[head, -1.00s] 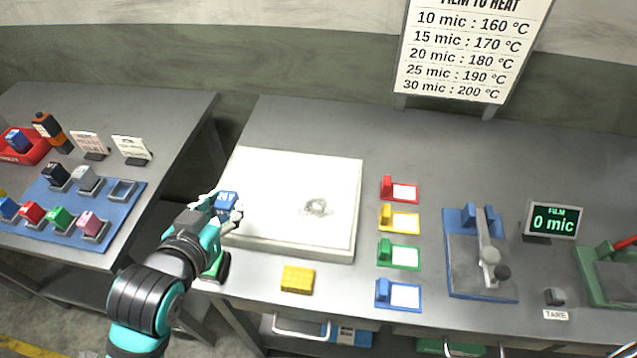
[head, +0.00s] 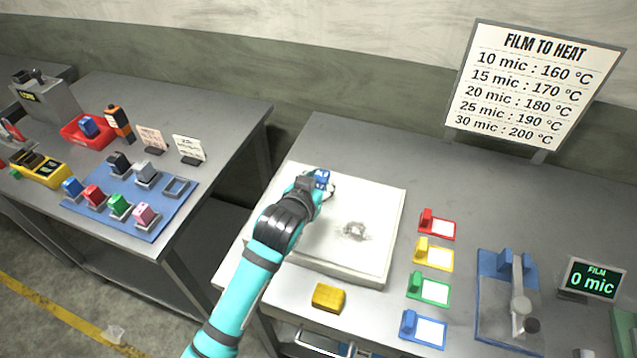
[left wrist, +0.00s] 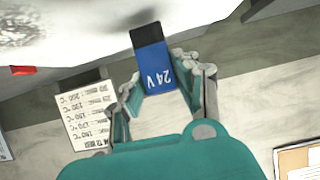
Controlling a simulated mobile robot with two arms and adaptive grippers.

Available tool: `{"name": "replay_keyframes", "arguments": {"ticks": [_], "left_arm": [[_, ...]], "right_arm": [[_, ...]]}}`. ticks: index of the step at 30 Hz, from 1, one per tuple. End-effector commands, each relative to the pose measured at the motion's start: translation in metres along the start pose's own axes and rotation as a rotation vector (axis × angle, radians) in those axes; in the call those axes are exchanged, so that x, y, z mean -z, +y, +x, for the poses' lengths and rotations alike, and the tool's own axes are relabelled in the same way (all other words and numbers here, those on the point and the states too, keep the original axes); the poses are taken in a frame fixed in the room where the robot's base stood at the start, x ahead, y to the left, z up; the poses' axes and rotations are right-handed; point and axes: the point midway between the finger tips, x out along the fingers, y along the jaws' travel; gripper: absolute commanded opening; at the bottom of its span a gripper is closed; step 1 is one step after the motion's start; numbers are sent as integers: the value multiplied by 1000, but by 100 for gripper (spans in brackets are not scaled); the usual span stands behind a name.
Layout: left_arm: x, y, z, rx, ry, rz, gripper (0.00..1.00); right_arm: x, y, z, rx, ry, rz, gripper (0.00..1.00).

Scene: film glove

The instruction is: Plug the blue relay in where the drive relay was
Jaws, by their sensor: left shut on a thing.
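My left gripper (head: 320,189) is shut on a blue relay (head: 323,178) above the back left part of a white slab. In the left wrist view the relay (left wrist: 152,60) shows a black end and "24 V" lettering, held between the fingertips (left wrist: 157,85). A blue board (head: 130,205) on the left table carries black, grey, blue, red, green and pink relays in sockets. Its far right socket (head: 178,187) is empty. Another blue relay (head: 88,126) is in a red tray (head: 75,136). My right gripper is out of view.
Coloured card holders (head: 429,288) and a blue lever device (head: 508,300) stand to the right. A gap separates the two tables.

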Motion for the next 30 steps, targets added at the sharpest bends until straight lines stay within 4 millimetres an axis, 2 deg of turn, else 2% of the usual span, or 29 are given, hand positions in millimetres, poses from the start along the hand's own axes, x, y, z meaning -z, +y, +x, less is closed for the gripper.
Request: {"name": "replay_keyframes", "arguments": {"ticks": [4,15,16,20,21,30], "left_arm": [[-10,0,5,0,4,0,0],[-15,0,7,0,5,-1,0],[-14,0,7,0,5,0,35],[-14,0,7,0,4,-1,52],[-14,0,7,0,4,-1,54],[-10,0,5,0,5,0,54]], "right_arm": [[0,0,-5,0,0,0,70],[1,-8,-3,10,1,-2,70],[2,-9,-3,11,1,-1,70],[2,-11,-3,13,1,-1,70],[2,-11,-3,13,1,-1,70],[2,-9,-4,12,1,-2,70]]}}
